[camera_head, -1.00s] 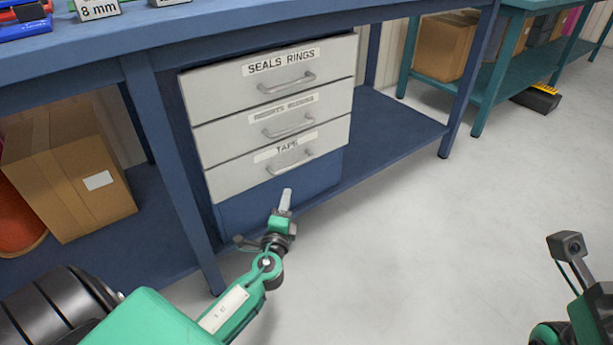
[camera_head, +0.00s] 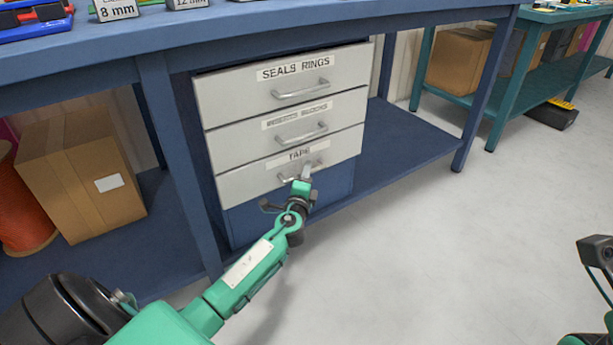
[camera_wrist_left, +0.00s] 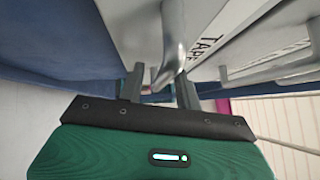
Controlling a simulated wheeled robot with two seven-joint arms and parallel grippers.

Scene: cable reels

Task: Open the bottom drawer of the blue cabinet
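The blue cabinet (camera_head: 290,208) stands under the blue workbench, with three pale grey drawers, all shut. The bottom drawer (camera_head: 245,185) is labelled TAPE and has a metal bar handle (camera_head: 287,178), partly hidden by my gripper in the head view. My left gripper (camera_head: 306,172) is at the right part of this handle. In the left wrist view, the two fingers (camera_wrist_left: 160,85) stand apart, and the handle (camera_wrist_left: 172,45) reaches down between them, with a gap visible on at least one side. Only part of my right arm shows at the right edge; its fingers are out of view.
The middle drawer (camera_head: 235,146) and top drawer (camera_head: 230,97) have similar handles above. A bench leg (camera_head: 180,165) stands left of the cabinet, near my left arm. A cardboard box (camera_head: 75,180) sits on the lower shelf. The floor (camera_head: 430,250) in front is clear.

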